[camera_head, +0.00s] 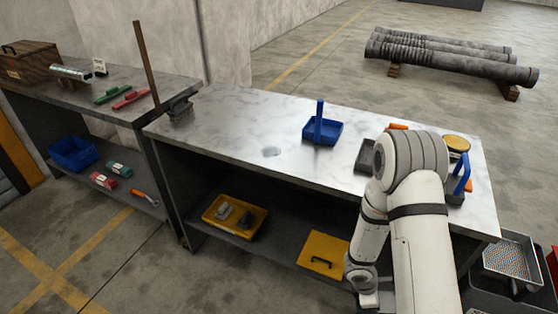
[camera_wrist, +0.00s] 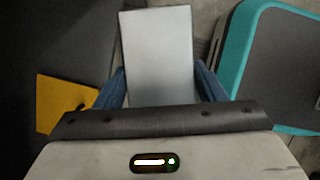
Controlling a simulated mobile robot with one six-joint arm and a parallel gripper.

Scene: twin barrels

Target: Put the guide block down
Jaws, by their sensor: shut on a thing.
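In the wrist view, my gripper (camera_wrist: 161,88) has its blue fingers on both sides of a plain light-grey block (camera_wrist: 157,45), which I take to be the guide block. The fingers are shut on it, and its long face extends forward from the jaws. In the head view, my arm crosses the right part of the marble-topped bench (camera_head: 235,115) and bends down at its front. The wrist is low, near the lower shelf (camera_head: 275,237). The fingers and the block cannot be made out there.
A yellow bin (camera_head: 226,232) and yellow panel (camera_head: 322,254) lie on the lower shelf. A perforated metal tray (camera_head: 511,258) is at right.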

